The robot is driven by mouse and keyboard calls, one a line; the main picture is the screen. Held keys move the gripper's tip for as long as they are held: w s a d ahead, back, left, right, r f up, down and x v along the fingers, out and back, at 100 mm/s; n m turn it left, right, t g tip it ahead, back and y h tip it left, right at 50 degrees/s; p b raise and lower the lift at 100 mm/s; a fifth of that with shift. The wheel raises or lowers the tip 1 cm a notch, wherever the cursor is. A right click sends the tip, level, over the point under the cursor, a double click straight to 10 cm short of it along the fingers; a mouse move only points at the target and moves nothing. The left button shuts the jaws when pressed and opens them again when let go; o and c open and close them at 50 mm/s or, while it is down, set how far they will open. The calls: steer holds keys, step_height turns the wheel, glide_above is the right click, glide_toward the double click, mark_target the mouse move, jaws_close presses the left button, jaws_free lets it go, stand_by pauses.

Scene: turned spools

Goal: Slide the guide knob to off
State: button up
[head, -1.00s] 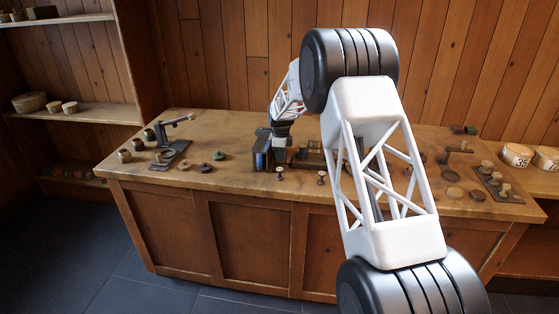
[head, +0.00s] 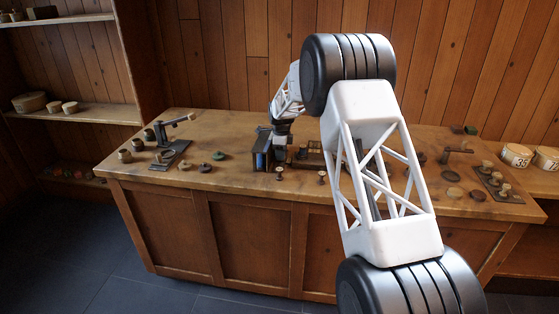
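A small dark device with a blue face (head: 262,152) stands on the wooden workbench (head: 225,130), near the middle. Low brown wooden parts (head: 308,156) stand just to its right. I cannot make out which part is the guide knob at this size. My gripper (head: 281,150) is at the end of my white and black arm, low over the bench beside the right side of the blue-faced device. Its fingers are too small and too hidden among the dark parts to tell whether they are open or shut, or whether they touch anything.
Two small spools (head: 279,173) (head: 322,177) stand near the front edge. A dark stand (head: 172,153) with several discs is at left. A rack of spools (head: 496,185) and another stand (head: 457,150) are at right. My arm covers the bench right of centre.

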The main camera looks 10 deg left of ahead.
steer(key=shift+r, duration=0.1)
stand_by(0.3)
steer(key=shift+r, duration=3.35)
jaws_close()
steer(key=shift+r, duration=0.2)
steer(key=shift+r, duration=1.8)
